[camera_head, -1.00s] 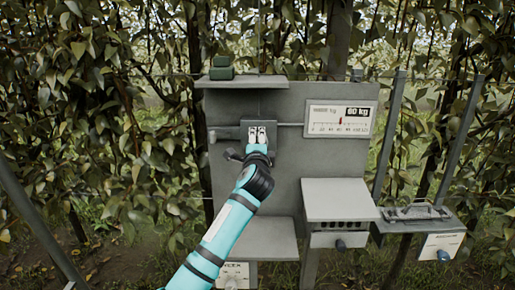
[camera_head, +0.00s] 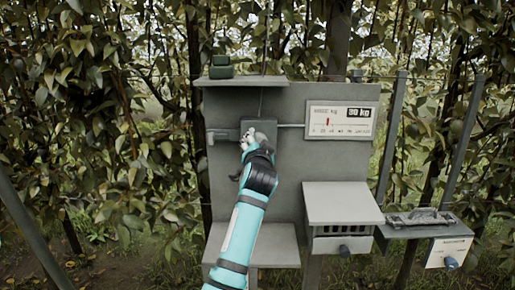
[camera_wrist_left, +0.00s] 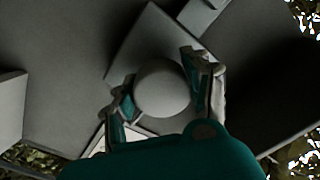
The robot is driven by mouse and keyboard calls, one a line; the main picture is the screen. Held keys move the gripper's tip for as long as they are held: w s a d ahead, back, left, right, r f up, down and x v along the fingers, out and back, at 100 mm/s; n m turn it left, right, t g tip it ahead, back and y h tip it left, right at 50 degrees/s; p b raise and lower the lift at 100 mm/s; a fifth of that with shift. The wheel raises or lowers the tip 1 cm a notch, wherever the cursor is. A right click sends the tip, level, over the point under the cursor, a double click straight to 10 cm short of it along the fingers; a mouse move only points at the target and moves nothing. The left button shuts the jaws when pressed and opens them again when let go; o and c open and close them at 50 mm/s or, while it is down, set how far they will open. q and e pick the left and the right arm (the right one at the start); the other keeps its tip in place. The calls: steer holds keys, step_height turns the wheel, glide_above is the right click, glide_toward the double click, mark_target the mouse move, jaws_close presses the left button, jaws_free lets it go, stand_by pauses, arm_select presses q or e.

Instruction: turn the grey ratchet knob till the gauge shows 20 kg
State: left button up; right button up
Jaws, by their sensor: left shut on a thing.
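The grey ratchet knob (camera_wrist_left: 162,88) shows in the left wrist view as a round, pale grey disc between my left gripper's two fingers. My left gripper (camera_head: 254,138) is shut on it; in the head view the gripper hides the knob. The knob sits in front of a grey block on the upright panel. The gauge (camera_head: 341,120) is a white plate at the panel's upper right. Its red needle stands left of the middle of the scale. Its black readout looks like 30 kg, but the digits are blurred. My right gripper is not in view.
The grey panel (camera_head: 290,185) has a top shelf with a green object (camera_head: 221,67) on it. A lower shelf (camera_head: 268,245) and a slotted grey box (camera_head: 342,205) project below. A tray (camera_head: 420,222) stands at right. Leafy trees and posts surround the panel.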

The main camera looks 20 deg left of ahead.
arm_select(q)
steer(key=shift+f+n+b, duration=0.25)
steer(key=shift+n+b, duration=0.1)
steer(key=shift+n, duration=0.85)
steer(key=o, duration=1.2)
steer(key=shift+r, duration=0.1)
steer(key=v, duration=0.7)
steer(key=shift+s+d+r, duration=0.1)
steer(key=shift+s+d, duration=0.05)
steer(key=shift+s, duration=0.1)
